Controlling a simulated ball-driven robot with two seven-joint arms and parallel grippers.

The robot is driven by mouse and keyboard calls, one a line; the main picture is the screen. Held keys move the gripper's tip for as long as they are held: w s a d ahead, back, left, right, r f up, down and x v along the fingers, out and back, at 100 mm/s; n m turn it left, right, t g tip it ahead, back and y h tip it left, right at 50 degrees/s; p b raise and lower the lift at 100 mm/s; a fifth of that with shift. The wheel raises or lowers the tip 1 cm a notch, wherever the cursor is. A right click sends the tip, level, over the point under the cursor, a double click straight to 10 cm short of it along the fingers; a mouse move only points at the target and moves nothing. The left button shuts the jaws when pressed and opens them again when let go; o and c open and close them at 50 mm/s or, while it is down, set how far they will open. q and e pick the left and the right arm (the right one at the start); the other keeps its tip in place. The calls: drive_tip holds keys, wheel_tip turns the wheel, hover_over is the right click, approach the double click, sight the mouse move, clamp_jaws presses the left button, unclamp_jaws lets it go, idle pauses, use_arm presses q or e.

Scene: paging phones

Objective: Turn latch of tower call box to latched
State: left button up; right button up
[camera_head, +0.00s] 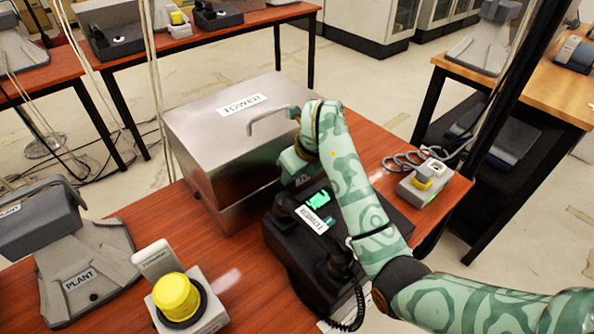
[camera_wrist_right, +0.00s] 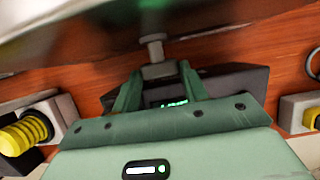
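The tower call box (camera_head: 215,150) is a metal box with a "TOWER" label on its lid and a bent handle (camera_head: 268,113) near the lid's right edge. My right arm reaches in from the right and hides part of the box's front. In the right wrist view, a small grey latch (camera_wrist_right: 156,68) hangs below the blurred metal edge of the box. My right gripper (camera_wrist_right: 158,72) has its two green fingers apart, one on each side of the latch. I cannot tell whether they touch it. My left gripper is not in view.
A black desk phone (camera_head: 285,245) labelled "TOWER" stands in front of the box, under my right arm. A yellow-button unit (camera_head: 178,300) and the "PLANT" phone (camera_head: 85,265) are at the left. A smaller button unit (camera_head: 420,185) sits at the right table end.

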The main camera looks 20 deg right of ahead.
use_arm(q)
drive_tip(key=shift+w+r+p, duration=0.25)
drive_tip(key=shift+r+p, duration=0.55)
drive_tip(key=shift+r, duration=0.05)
use_arm(e)
drive_tip(key=h, duration=0.1)
drive_tip(key=t+h, duration=0.1)
drive_tip(key=shift+s+a+f+n+h, duration=0.1)
drive_tip(key=shift+a+n+h, duration=0.2)
drive_tip(key=o, duration=1)
use_arm(q)
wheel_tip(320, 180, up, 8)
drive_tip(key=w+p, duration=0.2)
drive_tip(key=p, duration=0.6)
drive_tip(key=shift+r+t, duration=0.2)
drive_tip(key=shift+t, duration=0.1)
use_arm(e)
drive_tip(key=v, duration=1.6)
